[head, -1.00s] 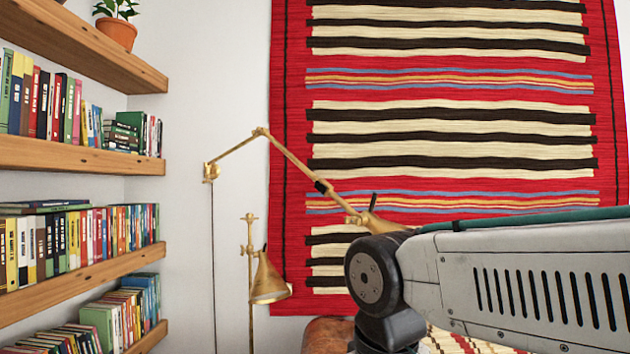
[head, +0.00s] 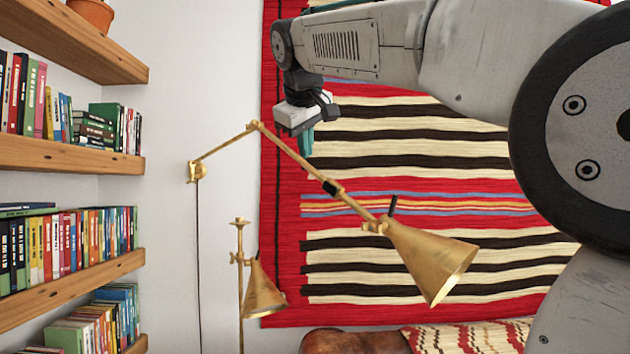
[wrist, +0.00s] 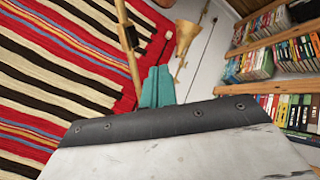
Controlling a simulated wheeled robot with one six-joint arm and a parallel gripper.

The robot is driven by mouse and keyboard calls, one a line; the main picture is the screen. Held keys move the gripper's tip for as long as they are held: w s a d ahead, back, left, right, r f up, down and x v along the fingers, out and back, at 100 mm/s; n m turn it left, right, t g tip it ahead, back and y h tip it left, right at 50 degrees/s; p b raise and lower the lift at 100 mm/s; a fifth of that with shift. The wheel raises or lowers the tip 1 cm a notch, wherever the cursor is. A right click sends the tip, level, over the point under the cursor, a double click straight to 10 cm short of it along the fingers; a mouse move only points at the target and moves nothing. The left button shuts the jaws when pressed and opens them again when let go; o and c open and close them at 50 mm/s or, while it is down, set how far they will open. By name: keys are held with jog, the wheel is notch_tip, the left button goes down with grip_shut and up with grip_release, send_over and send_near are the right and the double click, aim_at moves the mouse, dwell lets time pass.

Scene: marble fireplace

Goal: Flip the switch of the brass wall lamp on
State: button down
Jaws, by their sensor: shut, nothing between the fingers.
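The brass wall lamp (head: 430,262) hangs from a jointed arm fixed to the white wall at the left, its cone shade tilted down to the right. A small black lever (head: 392,206) sticks up at the neck of the shade. A black sleeve (head: 332,187) sits on the lamp's arm. My gripper (head: 306,142) points down with its teal fingers together and empty, above the lamp's arm in the picture and up and left of the lever. In the wrist view the shut fingers (wrist: 156,85) appear beside the lamp's arm (wrist: 128,45); the shade and lever are out of that view.
A second brass lamp (head: 263,290) on a pole stands lower left, its shade also pointing down. Wooden bookshelves (head: 75,155) fill the left side. A striped red rug (head: 450,190) hangs behind. Brown leather furniture (head: 350,342) is at the bottom.

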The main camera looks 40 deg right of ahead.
aim_at(329, 189)
jog(key=w+d+f, duration=0.4)
jog(key=d, duration=0.1)
jog(key=w+d+f, duration=0.2)
jog(key=d+f, duration=0.1)
jog(key=shift+w+d, duration=0.1)
jog(key=shift+w, duration=0.2)
dwell(0.3)
jog(key=shift+w+d+r+m, duration=0.2)
jog(key=shift+d+m, duration=0.1)
jog(key=shift+m, duration=0.1)
jog(key=shift+s+f, duration=0.1)
